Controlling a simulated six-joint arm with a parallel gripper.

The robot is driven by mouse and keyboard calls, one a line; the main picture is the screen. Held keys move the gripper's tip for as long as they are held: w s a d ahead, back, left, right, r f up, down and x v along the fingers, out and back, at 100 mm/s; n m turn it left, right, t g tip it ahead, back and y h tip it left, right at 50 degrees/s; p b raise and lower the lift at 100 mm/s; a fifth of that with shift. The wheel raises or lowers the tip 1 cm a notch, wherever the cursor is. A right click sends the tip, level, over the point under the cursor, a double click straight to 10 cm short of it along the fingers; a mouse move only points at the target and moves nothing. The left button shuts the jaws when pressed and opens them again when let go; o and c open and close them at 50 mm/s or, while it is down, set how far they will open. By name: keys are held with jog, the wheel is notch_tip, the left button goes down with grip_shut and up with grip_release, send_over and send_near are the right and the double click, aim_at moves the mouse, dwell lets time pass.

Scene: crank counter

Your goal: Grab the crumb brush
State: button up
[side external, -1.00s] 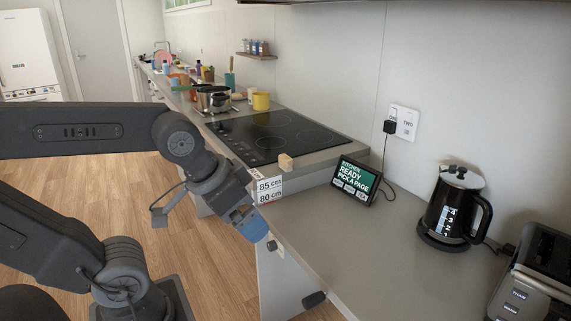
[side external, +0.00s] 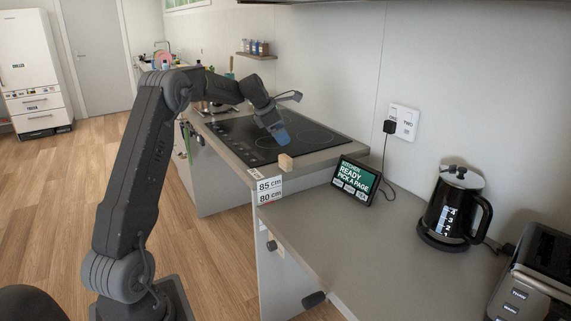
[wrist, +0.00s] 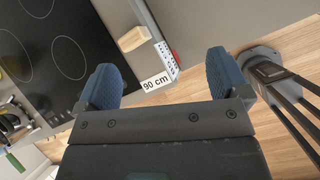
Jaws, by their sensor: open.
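I cannot pick out a crumb brush for certain in either view. Narrow green and other coloured items (side external: 188,141) hang at the left end of the cooktop counter, too small to identify. A green-edged item (wrist: 12,124) shows at the left of the wrist view, also unclear. My gripper (side external: 275,138), with blue fingertips, is over the black cooktop (side external: 310,131), just behind a small wooden block (side external: 285,162). In the wrist view my gripper (wrist: 166,78) is open with nothing between its fingers; the wooden block (wrist: 133,38) lies beyond them.
The counter has a step marked by height labels (side external: 269,190). On the lower part stand a display (side external: 356,181), a black kettle (side external: 455,210) and a toaster (side external: 540,265). Pots (side external: 212,106) stand behind the cooktop. The lower counter's middle is clear.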

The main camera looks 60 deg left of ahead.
aim_at(282, 157)
jog(key=a+f+n, duration=0.5)
jog(key=a, duration=0.3)
jog(key=x, duration=1.3)
jog(key=shift+a+f, duration=0.1)
jog(key=shift+c, duration=0.4)
jog(key=c, duration=0.9)
